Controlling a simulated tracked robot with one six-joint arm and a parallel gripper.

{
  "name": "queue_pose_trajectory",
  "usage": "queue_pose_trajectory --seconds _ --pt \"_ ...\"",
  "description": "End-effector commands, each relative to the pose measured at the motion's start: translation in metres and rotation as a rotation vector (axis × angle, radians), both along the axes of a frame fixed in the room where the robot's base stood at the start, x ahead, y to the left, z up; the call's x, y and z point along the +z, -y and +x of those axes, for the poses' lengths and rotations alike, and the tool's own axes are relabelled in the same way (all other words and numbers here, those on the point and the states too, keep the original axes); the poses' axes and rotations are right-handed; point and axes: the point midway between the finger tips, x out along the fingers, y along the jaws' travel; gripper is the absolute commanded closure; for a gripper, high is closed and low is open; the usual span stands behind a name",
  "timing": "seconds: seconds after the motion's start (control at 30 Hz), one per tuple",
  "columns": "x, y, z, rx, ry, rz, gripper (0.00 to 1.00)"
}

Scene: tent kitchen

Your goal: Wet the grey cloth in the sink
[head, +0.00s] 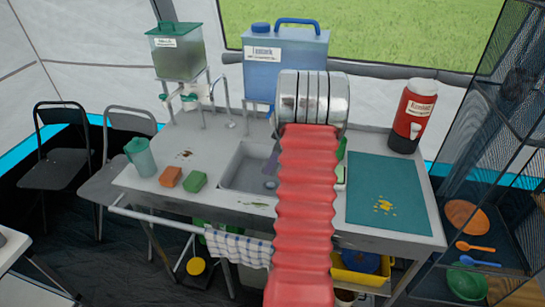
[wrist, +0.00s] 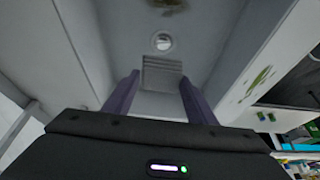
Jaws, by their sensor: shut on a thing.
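The sink (head: 236,173) is a grey basin set in the counter, left of my red arm. My gripper (wrist: 160,78) reaches down into it, with its two purple fingers apart. One purple finger also shows over the basin in the head view. A grey, ribbed, folded piece, which looks like the grey cloth (wrist: 162,72), is held between the fingers. The round drain (wrist: 162,42) lies just beyond it. In the head view my arm hides the cloth. I see no running water, and cannot tell whether the cloth is wet.
A tap (head: 222,100) stands behind the sink. A green cup (head: 140,157), an orange sponge (head: 170,177) and a green sponge (head: 194,181) stand left of it. A teal board (head: 385,215) with yellow crumbs lies right. A blue canister (head: 285,80) and red jug (head: 411,115) stand behind.

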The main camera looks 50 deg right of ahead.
Motion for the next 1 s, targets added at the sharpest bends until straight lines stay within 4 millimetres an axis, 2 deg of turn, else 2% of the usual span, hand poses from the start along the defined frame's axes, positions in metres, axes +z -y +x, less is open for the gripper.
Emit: queue_pose_trajectory --seconds 0.5,1.0 --pt "-0.035 -0.001 0.0 0.001 -0.002 0.001 0.67" --pt "-0.04 -0.001 0.0 0.001 -0.001 0.0 0.67"
